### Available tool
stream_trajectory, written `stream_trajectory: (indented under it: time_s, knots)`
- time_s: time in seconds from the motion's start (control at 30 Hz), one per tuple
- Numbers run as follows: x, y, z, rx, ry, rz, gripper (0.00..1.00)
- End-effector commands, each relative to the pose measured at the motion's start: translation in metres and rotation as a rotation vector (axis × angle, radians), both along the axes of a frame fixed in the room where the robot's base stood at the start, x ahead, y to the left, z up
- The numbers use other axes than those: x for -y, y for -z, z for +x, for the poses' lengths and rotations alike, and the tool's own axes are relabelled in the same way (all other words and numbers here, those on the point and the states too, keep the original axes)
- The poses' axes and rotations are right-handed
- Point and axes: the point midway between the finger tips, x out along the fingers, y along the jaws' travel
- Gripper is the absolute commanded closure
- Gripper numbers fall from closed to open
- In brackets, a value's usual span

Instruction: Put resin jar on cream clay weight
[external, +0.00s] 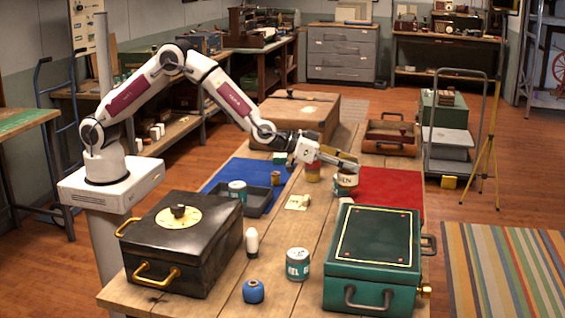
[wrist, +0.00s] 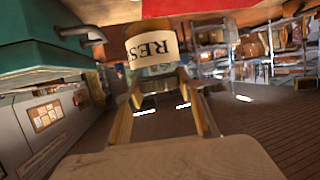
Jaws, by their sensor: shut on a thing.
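The resin jar (external: 346,181) has a cream label; the letters "EN" show in the external view and "RES" in the wrist view (wrist: 152,48). My gripper (external: 345,163) is shut on this jar above the right part of the wooden table, near the red cloth. In the wrist view the jar sits between my two fingertips (wrist: 160,80), tilted in the picture. A small flat cream piece (external: 297,202) lies mid-table, to the left of the jar and apart from it. I cannot tell for sure whether it is the cream clay weight.
A black box (external: 190,255) and a green case (external: 372,258) fill the near table corners. A teal jar (external: 298,264), a white bottle-like piece (external: 252,241) and a blue ball (external: 253,291) stand between them.

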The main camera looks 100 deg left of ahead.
Motion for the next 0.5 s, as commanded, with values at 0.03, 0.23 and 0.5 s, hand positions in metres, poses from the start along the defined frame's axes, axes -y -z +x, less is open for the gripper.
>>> stream_trajectory:
  time_s: [0.03,0.23,0.5]
  knots:
    - [-0.0001,0.0016,0.0004,0.002,0.000,0.000,0.92]
    - [-0.0001,0.0025,0.0004,0.002,0.000,0.000,0.92]
    - [0.0000,0.0093,0.0001,0.000,0.000,0.000,0.92]
